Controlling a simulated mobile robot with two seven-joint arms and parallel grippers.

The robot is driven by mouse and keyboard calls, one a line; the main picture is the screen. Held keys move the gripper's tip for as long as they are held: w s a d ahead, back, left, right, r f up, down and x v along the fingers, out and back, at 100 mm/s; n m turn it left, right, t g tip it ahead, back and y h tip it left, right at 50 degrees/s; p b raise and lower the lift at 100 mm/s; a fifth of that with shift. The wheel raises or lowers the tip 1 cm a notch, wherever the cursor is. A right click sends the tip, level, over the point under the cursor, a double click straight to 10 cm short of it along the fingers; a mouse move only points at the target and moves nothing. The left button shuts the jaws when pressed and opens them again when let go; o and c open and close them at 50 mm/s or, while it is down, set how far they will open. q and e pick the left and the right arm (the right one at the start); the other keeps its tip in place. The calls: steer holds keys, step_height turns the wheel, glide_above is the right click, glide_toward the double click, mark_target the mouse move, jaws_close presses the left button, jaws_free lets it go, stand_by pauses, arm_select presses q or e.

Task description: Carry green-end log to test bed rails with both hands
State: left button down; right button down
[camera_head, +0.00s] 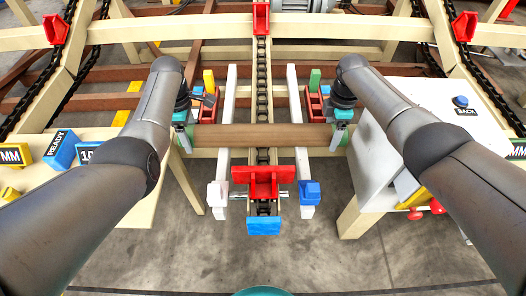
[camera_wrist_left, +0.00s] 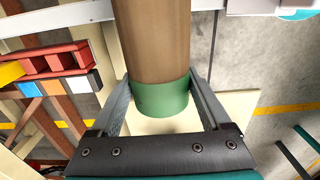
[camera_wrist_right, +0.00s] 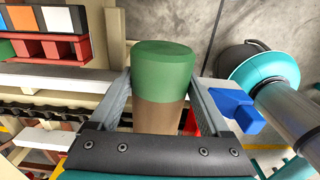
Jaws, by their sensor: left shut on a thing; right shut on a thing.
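The brown log (camera_head: 262,136) with green ends lies crosswise and roughly level over the two pale rails (camera_head: 231,90) and (camera_head: 293,90) and the chain between them. I cannot tell whether it touches the rails. My left gripper (camera_head: 185,135) is shut on the log's left end; the left wrist view shows the green band (camera_wrist_left: 160,97) between the fingers. My right gripper (camera_head: 339,135) is shut on the right end; the right wrist view shows that green end (camera_wrist_right: 163,65) between the fingers.
A red stop (camera_head: 262,180) stands on the chain in front of the log. White (camera_head: 217,194) and blue (camera_head: 310,192) blocks sit at the rails' near ends. A pale table (camera_head: 75,170) is at left; a white panel with a blue BACK button (camera_head: 461,101) is at right.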

arm_select(q)
steer(key=shift+f, duration=0.15)
arm_select(e)
steer(key=shift+f, duration=0.15)
